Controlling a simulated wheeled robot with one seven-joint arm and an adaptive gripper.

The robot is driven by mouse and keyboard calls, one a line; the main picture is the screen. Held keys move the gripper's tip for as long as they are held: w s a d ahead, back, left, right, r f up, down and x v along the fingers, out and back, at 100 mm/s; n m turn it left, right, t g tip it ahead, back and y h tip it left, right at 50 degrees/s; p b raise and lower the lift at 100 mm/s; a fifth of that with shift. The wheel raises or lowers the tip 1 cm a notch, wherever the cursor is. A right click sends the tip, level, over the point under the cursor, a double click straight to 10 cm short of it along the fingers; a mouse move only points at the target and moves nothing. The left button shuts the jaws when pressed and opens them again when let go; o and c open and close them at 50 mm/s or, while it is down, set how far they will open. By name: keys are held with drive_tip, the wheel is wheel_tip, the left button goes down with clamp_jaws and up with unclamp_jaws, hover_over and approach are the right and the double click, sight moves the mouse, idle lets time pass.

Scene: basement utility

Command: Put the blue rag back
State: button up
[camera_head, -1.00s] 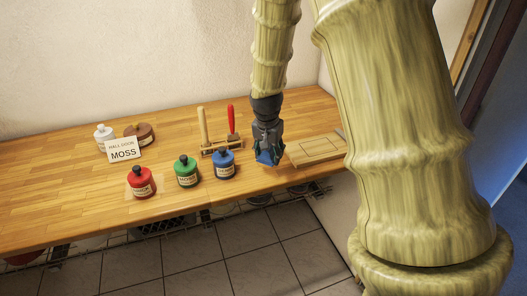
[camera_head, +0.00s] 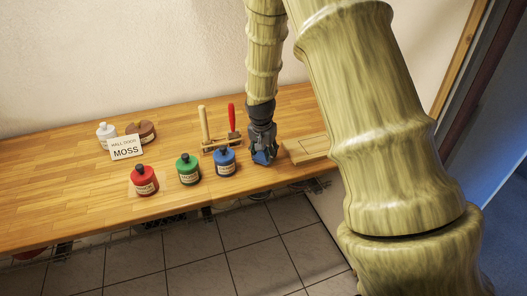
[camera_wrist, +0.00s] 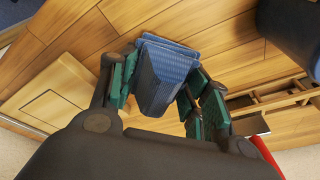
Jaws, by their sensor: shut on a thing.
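The blue rag (camera_wrist: 168,75) is a folded, patterned cloth bundle. It is pinched between the green-padded fingers of my gripper (camera_wrist: 163,98) in the wrist view. In the head view my gripper (camera_head: 262,152) points down over the front right of the wooden worktop, and a little blue of the rag (camera_head: 261,158) shows at its fingertips. The rag is close to the wood; I cannot tell whether it touches. The gripper is between the blue bottle and a flat wooden board (camera_head: 305,149).
The blue bottle (camera_head: 225,162), green bottle (camera_head: 188,170) and red bottle (camera_head: 144,181) stand along the front. A wooden rack (camera_head: 221,145) with upright tools is behind. A MOSS sign (camera_head: 126,148) and white (camera_head: 105,135) and brown (camera_head: 141,133) containers are at left.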

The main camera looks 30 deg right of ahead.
sight(262, 159)
drive_tip(key=shift+f, duration=0.35)
drive_tip(key=shift+f, duration=0.2)
drive_tip(key=o, duration=1.3)
drive_tip(key=shift+o, duration=0.2)
drive_tip(key=shift+r, duration=0.5)
drive_tip(key=b+v, duration=0.3)
drive_tip(key=v, duration=0.9)
drive_tip(key=shift+r, duration=0.1)
